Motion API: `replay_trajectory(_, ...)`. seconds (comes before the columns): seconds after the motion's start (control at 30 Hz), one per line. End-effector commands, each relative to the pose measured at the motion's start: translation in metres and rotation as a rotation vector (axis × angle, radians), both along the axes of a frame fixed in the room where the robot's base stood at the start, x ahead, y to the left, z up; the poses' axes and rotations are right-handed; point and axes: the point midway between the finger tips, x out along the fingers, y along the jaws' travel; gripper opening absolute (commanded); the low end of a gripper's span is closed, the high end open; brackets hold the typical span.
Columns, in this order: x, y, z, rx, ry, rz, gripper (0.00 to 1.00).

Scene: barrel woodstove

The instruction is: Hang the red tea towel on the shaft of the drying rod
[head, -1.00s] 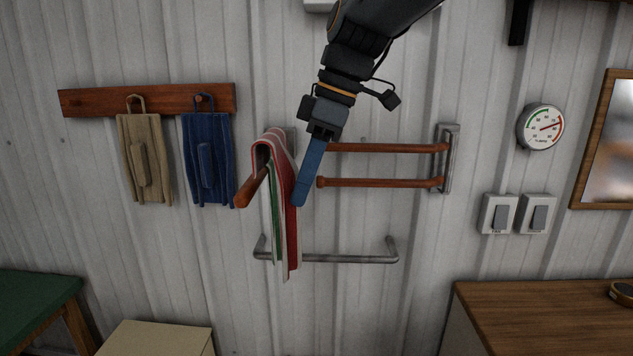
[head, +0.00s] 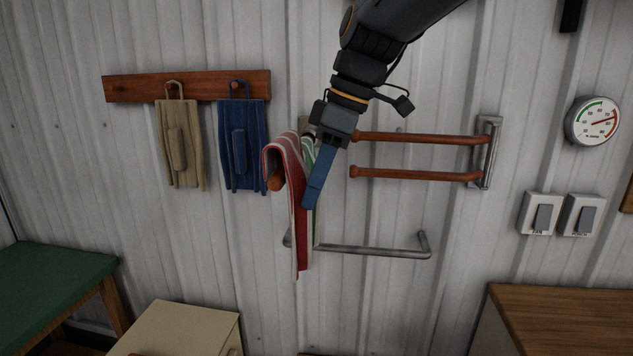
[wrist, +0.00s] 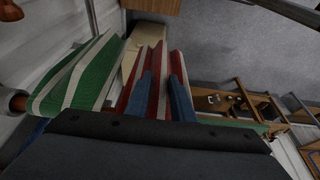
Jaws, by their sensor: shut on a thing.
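The red tea towel (head: 284,165), with white stripes, hangs in long folds at the end of a wooden rod (head: 275,184) that juts out from the wall. My gripper (head: 317,190) has blue fingers pointing down, shut on the red towel; in the wrist view the red cloth (wrist: 156,77) runs between and beside the fingers. Green and white striped cloth (wrist: 80,76) lies over the rod (wrist: 17,103) in the wrist view. In the head view green cloth (head: 309,160) shows behind the red. Most of the rod is hidden by cloth.
Two more wooden rods (head: 420,175) reach left from a metal bracket (head: 488,152), close right of my gripper. A metal bar (head: 370,251) is below. Tan (head: 180,145) and blue (head: 242,145) cloths hang on a peg rail (head: 135,88) at left. A cream cabinet (head: 180,325) stands below.

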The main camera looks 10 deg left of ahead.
Motion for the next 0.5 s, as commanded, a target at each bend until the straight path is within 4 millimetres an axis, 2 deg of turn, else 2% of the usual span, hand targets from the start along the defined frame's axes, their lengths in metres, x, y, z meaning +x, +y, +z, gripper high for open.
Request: replay_trajectory(0.5, 0.000, 0.000, -0.035, 0.000, 0.000, 0.001, 0.00)
